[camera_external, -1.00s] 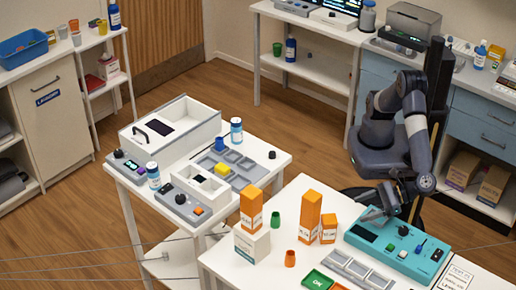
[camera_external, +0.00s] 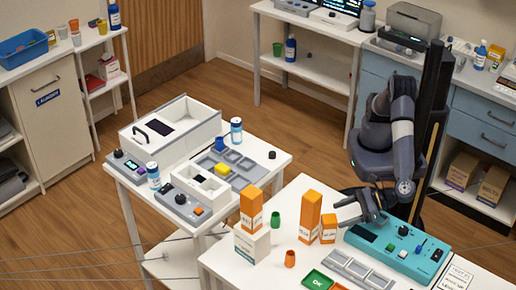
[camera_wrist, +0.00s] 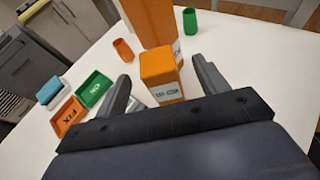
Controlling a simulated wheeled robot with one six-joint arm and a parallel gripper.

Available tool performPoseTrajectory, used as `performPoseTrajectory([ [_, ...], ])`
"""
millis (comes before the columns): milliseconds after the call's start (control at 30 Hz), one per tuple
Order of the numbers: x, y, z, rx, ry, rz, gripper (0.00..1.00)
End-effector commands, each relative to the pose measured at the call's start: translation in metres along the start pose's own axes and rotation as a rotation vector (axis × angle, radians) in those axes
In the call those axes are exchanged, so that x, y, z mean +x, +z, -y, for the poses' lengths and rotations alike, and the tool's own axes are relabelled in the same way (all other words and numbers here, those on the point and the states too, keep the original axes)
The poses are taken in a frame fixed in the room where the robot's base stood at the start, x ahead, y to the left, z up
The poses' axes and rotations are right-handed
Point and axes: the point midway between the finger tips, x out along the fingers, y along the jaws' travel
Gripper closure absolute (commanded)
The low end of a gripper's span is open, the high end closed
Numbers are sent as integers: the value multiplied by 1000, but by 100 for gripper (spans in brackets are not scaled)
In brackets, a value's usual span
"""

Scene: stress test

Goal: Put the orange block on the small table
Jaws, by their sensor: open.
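The small orange block (camera_external: 328,229), a box with a white label, stands upright on the front white table (camera_external: 228,262). It also shows in the wrist view (camera_wrist: 160,75), between the lines of my two fingers. My gripper (camera_external: 342,208) is open and empty, just right of the block. In the wrist view the fingers (camera_wrist: 163,76) are spread, one to each side of it; I cannot tell whether they touch it. A smaller white table (camera_external: 278,158) at left carries a grey tray, a white bin and devices.
A tall orange box (camera_external: 310,215) stands right beside the block. Another orange box (camera_external: 251,208) stands on a white carton (camera_external: 252,243). Green (camera_external: 275,219) and orange (camera_external: 290,258) cups are nearby. A teal device (camera_external: 400,250) lies under my arm.

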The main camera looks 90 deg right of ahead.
Motion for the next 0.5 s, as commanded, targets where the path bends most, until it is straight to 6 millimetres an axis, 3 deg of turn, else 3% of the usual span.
performPoseTrajectory([
  [300,44,0,-4,0,-3,0,31],
  [500,47,0,-4,0,0,1,31],
])
